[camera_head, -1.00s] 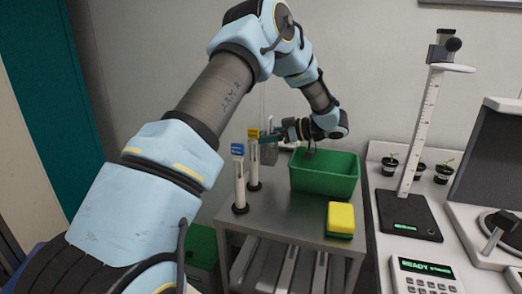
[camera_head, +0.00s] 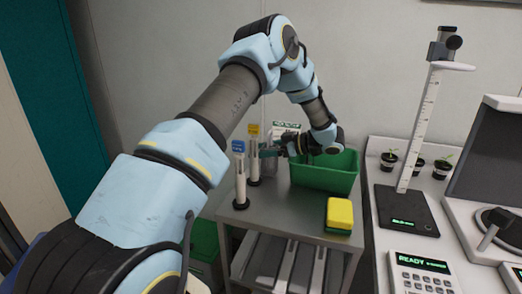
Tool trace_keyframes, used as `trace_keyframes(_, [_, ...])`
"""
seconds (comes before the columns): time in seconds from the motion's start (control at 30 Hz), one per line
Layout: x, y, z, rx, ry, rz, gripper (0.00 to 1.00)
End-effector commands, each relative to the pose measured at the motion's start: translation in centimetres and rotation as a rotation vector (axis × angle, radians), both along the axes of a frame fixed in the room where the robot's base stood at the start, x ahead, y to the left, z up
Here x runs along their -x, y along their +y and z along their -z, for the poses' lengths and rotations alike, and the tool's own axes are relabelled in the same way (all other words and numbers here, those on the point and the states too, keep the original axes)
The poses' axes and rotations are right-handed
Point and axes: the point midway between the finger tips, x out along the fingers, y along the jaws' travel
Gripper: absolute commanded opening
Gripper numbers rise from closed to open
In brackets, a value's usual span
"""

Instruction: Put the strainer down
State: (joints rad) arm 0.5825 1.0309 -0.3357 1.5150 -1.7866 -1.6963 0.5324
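My gripper (camera_head: 270,153) is at the back of the steel cart, at the left end of the green bin (camera_head: 325,179) and low beside its rim. Its teal fingers point left, toward the post with the yellow tag (camera_head: 253,131). They are small and partly covered by my wrist, so I cannot tell if they are open or shut. I cannot make out the strainer clearly. A small grey shape (camera_head: 268,167) shows just under the fingers, and I cannot tell whether it is held or stands behind them.
A post with a blue tag (camera_head: 239,147) stands at the cart's left front. A yellow and green sponge (camera_head: 339,215) lies in front of the bin. A white label card (camera_head: 286,128) is behind my wrist. The bench at right holds a scale (camera_head: 407,212) and small potted seedlings (camera_head: 389,160).

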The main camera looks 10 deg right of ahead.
Motion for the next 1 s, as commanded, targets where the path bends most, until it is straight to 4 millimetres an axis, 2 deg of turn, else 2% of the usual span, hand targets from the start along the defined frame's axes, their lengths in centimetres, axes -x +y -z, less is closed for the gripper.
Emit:
trace_keyframes(0.37, [0.2,-0.5,-0.3,0.001,-0.001,0.002,0.77])
trace_keyframes(0.8, [4.1,-7.6,-2.5,0.002,-0.002,0.003,0.77])
trace_keyframes(1.0, [5.2,-9.6,-3.5,0.001,-0.001,0.001,0.77])
